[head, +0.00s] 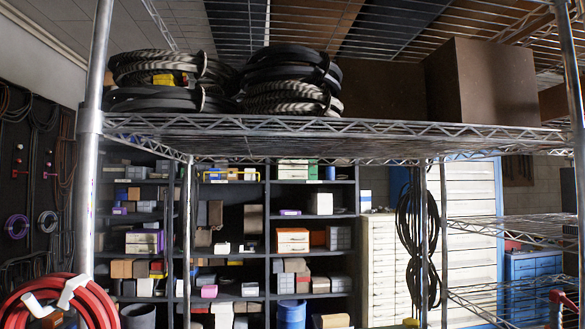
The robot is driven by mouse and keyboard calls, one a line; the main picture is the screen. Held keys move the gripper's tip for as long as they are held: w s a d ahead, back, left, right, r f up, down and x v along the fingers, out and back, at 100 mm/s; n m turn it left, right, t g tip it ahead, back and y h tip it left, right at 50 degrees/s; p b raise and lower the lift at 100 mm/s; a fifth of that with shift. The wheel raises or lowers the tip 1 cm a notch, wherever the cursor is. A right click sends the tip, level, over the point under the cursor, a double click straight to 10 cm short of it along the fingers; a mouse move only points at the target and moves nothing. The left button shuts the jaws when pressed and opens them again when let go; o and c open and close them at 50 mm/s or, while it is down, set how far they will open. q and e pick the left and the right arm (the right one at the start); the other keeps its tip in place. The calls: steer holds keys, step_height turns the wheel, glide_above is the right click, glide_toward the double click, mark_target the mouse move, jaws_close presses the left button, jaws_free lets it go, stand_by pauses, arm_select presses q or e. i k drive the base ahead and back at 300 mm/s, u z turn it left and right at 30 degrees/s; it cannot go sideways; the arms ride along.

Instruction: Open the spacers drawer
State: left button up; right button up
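No drawer that I can identify as the spacers drawer shows in the head view; no label is readable. A pale cabinet of small drawers (383,262) stands in the back, right of the dark shelves, and its drawer fronts look closed. A blue drawer unit (533,266) shows at the far right behind wire shelves. Neither of my grippers is in view.
A wire rack's top shelf (330,127) crosses close in front, bearing coiled hoses (290,80) and brown boxes (482,80). Its metal post (88,130) stands at the left. A red hose coil (62,305) hangs lower left. Dark shelves (266,200) with boxes stand behind.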

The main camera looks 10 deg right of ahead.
mark_target(280, 167)
steer(key=u, duration=1.8)
steer(key=i, duration=3.9)
steer(key=z, duration=2.6)
steer(key=i, duration=4.2)
